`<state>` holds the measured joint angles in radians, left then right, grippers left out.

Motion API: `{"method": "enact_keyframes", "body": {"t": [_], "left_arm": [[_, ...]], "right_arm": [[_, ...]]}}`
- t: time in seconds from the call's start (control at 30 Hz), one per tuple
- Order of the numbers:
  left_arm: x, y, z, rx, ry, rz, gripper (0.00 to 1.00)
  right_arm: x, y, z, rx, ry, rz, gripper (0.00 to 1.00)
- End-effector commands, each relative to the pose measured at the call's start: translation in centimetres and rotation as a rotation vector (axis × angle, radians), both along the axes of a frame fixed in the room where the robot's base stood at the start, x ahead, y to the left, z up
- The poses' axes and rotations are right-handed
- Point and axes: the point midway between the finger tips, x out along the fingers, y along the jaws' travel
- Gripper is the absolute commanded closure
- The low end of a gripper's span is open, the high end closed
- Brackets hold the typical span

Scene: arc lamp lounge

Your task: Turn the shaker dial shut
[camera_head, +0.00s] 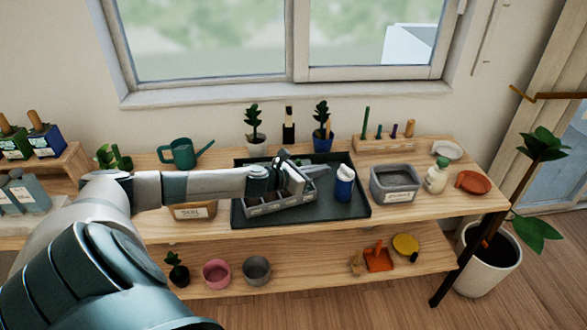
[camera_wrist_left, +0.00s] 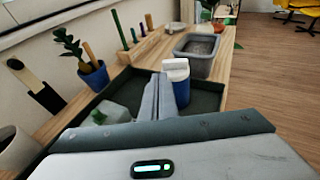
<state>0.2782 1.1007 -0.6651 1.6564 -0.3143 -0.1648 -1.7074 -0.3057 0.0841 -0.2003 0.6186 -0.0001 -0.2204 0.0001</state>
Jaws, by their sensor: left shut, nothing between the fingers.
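The shaker (camera_head: 344,184) is blue with a white top and stands upright on the dark tray (camera_head: 353,208), right of the tray's middle. In the left wrist view the shaker (camera_wrist_left: 178,88) stands just beyond my fingertips, its lower part partly hidden by them. I cannot make out the dial's setting. My left gripper (camera_head: 312,172) is shut and empty, left of the shaker and pointing at it. Its fingers (camera_wrist_left: 157,97) lie together in the left wrist view. I cannot tell whether they touch the shaker. My right gripper is not in view.
A grey compartment box (camera_head: 270,205) sits on the tray under my left gripper. A grey bin (camera_head: 394,184) stands right of the tray. Potted plants (camera_head: 322,138) and a wooden rack (camera_head: 384,144) stand behind. A lower shelf (camera_head: 320,262) holds pots and tools.

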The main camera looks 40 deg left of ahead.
Motion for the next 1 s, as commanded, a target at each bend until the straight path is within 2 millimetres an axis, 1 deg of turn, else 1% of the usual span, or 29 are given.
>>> {"method": "enact_keyframes", "body": {"t": [0.13,0.37,0.67,0.77,1.0], "left_arm": [[-1.2,0.4,0.1,0.0,0.002,-0.001,1.0],[-3.2,1.1,0.7,0.002,0.002,-0.001,1.0],[-5.7,2.0,1.5,0.0,0.003,-0.001,1.0],[-6.4,2.2,1.8,0.001,0.003,-0.001,1.0],[-7.5,2.7,2.3,0.001,0.002,0.001,1.0]], "right_arm": [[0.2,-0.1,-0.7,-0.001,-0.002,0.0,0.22],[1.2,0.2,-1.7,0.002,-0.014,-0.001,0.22],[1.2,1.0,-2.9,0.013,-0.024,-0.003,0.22],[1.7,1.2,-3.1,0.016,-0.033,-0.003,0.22],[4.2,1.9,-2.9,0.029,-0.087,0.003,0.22]]}}
